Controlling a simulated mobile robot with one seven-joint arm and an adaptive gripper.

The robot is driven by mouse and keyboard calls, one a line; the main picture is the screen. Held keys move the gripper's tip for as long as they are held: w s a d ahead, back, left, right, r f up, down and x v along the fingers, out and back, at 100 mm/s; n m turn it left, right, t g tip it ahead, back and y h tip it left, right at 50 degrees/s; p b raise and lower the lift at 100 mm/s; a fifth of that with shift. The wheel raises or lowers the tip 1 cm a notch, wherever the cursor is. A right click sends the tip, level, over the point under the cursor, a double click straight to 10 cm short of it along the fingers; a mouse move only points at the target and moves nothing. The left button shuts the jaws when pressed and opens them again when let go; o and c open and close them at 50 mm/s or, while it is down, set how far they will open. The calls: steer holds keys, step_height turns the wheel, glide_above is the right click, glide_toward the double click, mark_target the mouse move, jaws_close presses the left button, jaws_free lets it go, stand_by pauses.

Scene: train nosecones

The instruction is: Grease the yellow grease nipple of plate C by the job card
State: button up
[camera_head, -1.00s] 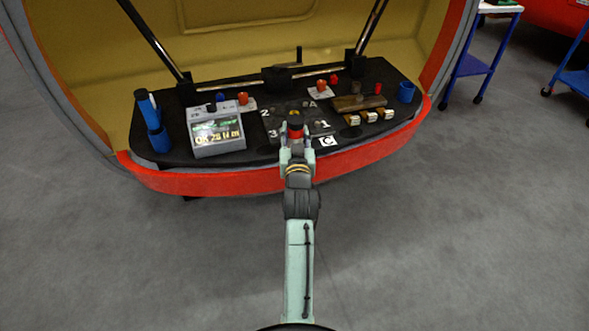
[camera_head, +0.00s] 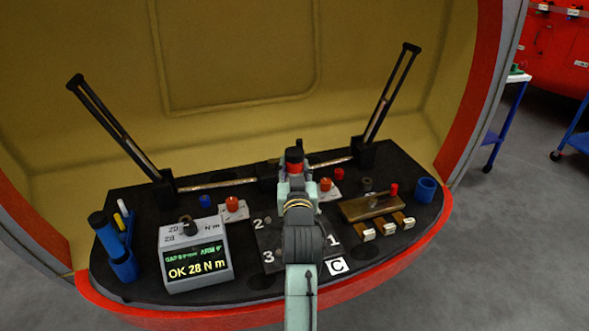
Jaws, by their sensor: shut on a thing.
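Plate C (camera_head: 268,238) is a dark plate with the numbers 1, 2 and 3, and a white C label (camera_head: 337,266) by its front right corner. My arm crosses in front of it and hides much of its middle. I cannot make out the yellow grease nipple. My gripper (camera_head: 294,176) is shut on a red and black cylinder (camera_head: 294,158), which stands up above the jaws. From here the gripper appears over the back part of the plate; its height is unclear. No job card can be made out.
A grey display box (camera_head: 195,255) reading "OK 28 N m" stands left of the plate. Blue holders (camera_head: 123,265) are at the far left. A brown block (camera_head: 370,207) with several white-tagged pieces and a blue cup (camera_head: 426,190) are on the right. Slotted posts (camera_head: 390,95) rise behind.

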steer(key=shift+w+r, duration=0.15)
steer(key=shift+w, duration=0.3)
steer(key=shift+s, duration=0.15)
steer(key=shift+f+b, duration=1.95)
steer(key=shift+f, duration=0.9)
steer(key=shift+f+b, duration=0.45)
steer(key=shift+f, duration=0.25)
steer(key=shift+r+p, duration=2.35)
steer(key=shift+r, duration=0.5)
steer(key=shift+f, duration=0.1)
